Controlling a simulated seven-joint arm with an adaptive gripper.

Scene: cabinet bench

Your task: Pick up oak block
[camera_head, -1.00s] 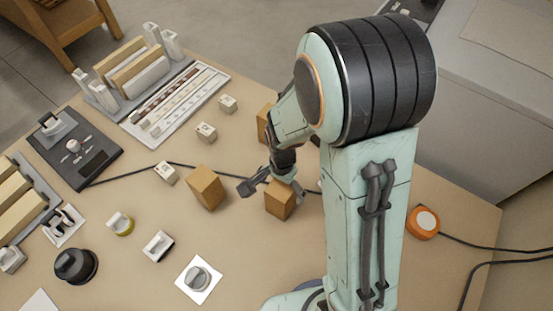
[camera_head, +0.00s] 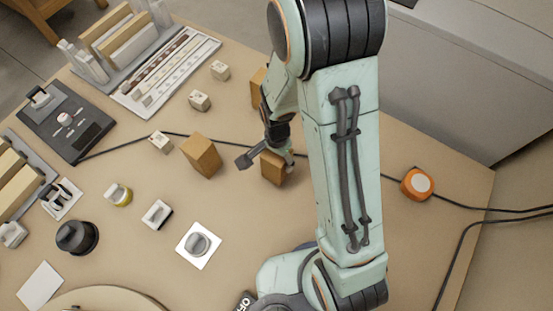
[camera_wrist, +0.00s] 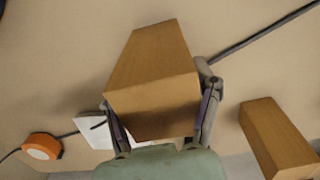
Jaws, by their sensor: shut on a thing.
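An oak-coloured block (camera_head: 271,170) stands on the bench beneath my gripper (camera_head: 266,153). In the wrist view this oak block (camera_wrist: 155,75) fills the middle, with one finger of my gripper (camera_wrist: 158,102) along each side. The gripper is shut on it. My arm partly covers the block in the head view, and whether it clears the bench cannot be told. A second similar block (camera_head: 201,155) stands to its left, and a third (camera_head: 257,88) is behind, partly hidden by my arm. One other block (camera_wrist: 278,138) shows at the right in the wrist view.
An orange round item (camera_head: 417,185) lies to the right. Small white blocks, a black knob (camera_head: 77,237) and a dark control box (camera_head: 68,122) fill the left. Bench space in front of the held block is fairly clear.

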